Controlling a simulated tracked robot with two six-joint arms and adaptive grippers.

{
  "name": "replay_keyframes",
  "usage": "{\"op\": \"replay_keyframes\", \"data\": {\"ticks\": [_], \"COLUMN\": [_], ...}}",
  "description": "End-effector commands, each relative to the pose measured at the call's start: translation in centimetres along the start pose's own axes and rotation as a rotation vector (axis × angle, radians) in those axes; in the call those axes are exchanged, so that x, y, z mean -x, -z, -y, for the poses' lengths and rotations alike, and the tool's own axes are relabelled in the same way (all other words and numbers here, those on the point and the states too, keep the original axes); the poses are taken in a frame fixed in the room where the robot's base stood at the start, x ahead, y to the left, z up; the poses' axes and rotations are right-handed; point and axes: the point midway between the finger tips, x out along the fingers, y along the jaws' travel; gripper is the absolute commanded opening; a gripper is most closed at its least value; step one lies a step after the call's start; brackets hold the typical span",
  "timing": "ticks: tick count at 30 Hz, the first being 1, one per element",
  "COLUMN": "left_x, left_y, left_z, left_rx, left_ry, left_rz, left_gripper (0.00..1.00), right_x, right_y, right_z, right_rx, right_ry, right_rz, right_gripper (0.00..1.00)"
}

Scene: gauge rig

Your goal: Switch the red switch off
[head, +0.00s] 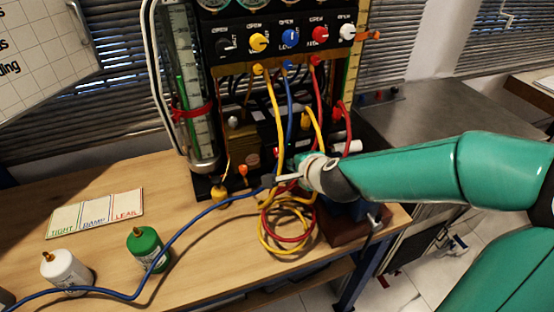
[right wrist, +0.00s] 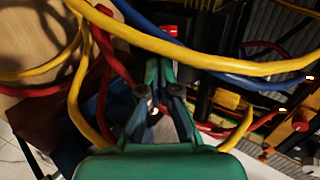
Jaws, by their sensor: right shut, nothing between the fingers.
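The gauge rig (head: 278,60) stands at the back of the wooden bench, with a row of coloured knobs, including a red knob (head: 320,33). A small red part (head: 336,143) shows low on the rig, close to my right wrist. I cannot tell whether it is the red switch. My right gripper (right wrist: 163,68) is shut and empty, with its fingers among the hoses. A red piece (right wrist: 168,30) lies just beyond the fingertips in the right wrist view; contact cannot be told. In the head view the fingers are mostly hidden behind my wrist and the hoses. My left gripper is out of view.
Yellow (head: 272,105), blue (head: 289,100) and red hoses hang from the rig and coil on the bench around my right gripper. A green canister (head: 146,250), a white canister (head: 68,272) and a label card (head: 95,213) occupy the left.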

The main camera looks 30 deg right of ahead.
Motion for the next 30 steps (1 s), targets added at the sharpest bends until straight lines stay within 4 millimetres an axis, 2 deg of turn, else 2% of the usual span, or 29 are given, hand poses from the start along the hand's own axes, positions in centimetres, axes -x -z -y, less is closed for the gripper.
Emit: {"op": "replay_keyframes", "data": {"ticks": [5, 18, 24, 30], "left_x": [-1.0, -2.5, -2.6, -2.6], "left_y": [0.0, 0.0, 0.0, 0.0], "left_z": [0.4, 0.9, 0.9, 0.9], "left_rx": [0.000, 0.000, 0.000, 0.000], "left_ry": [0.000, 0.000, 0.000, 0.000], "left_rz": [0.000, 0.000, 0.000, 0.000], "left_gripper": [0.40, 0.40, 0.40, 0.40], "right_x": [-2.5, -10.9, -13.1, -13.6], "right_y": [-0.1, -0.1, -0.2, -0.2], "right_z": [-0.4, -0.2, 0.0, 0.0], "right_rx": [0.002, 0.001, 0.002, 0.001], "right_ry": [-0.003, -0.002, -0.001, 0.000], "right_rz": [0.001, 0.001, 0.002, 0.002], "right_gripper": [0.00, 0.00, 0.00, 0.00]}}
